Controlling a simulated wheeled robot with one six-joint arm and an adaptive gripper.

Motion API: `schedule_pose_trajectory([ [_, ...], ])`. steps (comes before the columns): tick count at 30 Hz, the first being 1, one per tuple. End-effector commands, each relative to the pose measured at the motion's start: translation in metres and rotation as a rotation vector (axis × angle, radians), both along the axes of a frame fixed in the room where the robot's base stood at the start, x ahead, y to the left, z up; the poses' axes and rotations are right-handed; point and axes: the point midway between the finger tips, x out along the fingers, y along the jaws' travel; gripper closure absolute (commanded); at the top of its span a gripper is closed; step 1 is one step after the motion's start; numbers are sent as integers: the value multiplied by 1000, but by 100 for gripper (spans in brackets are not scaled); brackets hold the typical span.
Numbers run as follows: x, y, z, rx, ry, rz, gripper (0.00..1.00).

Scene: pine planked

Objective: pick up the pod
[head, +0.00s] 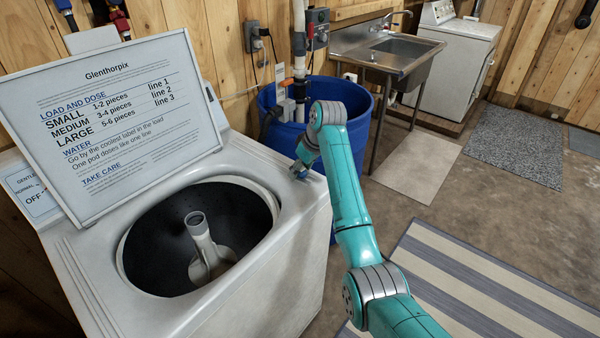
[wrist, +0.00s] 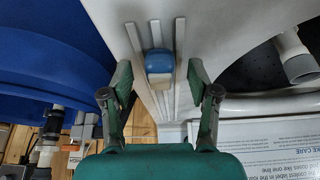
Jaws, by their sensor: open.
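The pod (wrist: 160,60) shows in the wrist view as a small rounded block, blue on one part and cream on the other. It rests on the ridged top of the white washer (head: 287,217). My gripper (wrist: 160,78) is open, with one finger on each side of the pod and a visible gap on both sides. In the head view my gripper (head: 299,173) is low over the washer's top right back corner. The pod cannot be made out there.
The washer's lid (head: 120,190) stands raised, printed with load and dose text. Its open drum (head: 170,260) with a central agitator is left of my arm. A blue barrel (head: 350,100) stands just behind my gripper, with pipes (head: 299,60) beside it. A steel sink (head: 385,50) stands farther back.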

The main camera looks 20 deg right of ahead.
Motion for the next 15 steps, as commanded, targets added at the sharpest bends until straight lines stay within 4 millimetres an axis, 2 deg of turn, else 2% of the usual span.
schedule_pose_trajectory([
  [3,0,0,0,0,0,0,40],
  [4,0,0,0,0,0,0,45],
  [9,0,0,1,0,0,0,87],
  [10,0,0,1,0,0,0,93],
  [15,0,0,1,0,0,0,94],
])
